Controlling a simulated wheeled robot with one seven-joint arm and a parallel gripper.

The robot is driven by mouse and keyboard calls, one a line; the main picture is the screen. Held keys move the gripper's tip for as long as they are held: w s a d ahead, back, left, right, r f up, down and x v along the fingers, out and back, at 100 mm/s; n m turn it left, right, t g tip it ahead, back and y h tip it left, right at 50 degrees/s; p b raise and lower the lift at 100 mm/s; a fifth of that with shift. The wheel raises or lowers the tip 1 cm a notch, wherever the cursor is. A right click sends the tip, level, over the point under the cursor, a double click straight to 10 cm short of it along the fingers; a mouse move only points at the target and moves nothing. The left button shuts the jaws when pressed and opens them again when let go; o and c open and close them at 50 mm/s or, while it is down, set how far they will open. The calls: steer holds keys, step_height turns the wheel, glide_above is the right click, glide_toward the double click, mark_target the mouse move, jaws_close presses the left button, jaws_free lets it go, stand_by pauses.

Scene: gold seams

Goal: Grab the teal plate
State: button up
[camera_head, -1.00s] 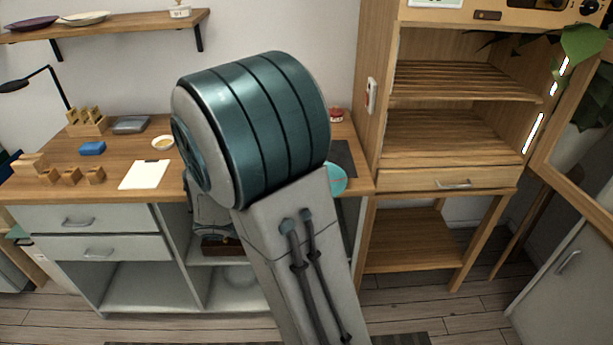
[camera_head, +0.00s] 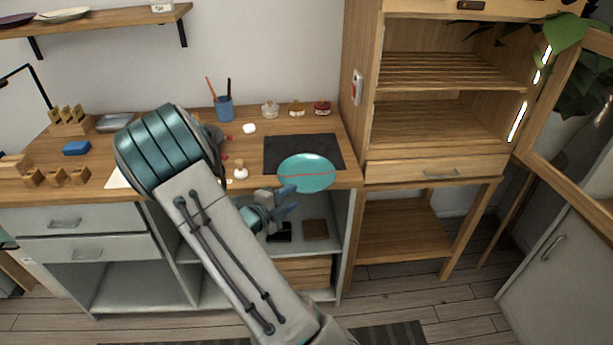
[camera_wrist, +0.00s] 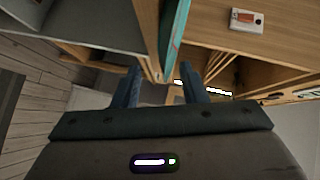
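The teal plate (camera_head: 306,177) with a thin reddish seam lies on the counter, partly over a dark mat, its near rim at or slightly past the front edge. My gripper (camera_head: 291,199) is just in front of the counter, below and slightly left of the plate's near rim. Its two blue fingers are apart with nothing between them. In the wrist view the plate (camera_wrist: 174,38) shows nearly edge-on beyond the fingertips of my gripper (camera_wrist: 160,78), roughly in line with the gap. I cannot tell the exact distance.
The dark mat (camera_head: 290,146) lies behind the plate. A blue pen cup (camera_head: 224,108) and several small jars stand at the back. A small white-topped item (camera_head: 241,172) is left of the plate. A wooden cabinet (camera_head: 358,140) rises to the right. Open shelves are below the counter.

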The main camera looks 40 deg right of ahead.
mark_target(300, 193)
steer(key=shift+s+x, duration=0.15)
steer(key=shift+x, duration=1.4)
steer(key=shift+s+x, duration=0.2)
steer(key=shift+x, duration=1.4)
steer(key=shift+r, duration=0.25)
jaws_close()
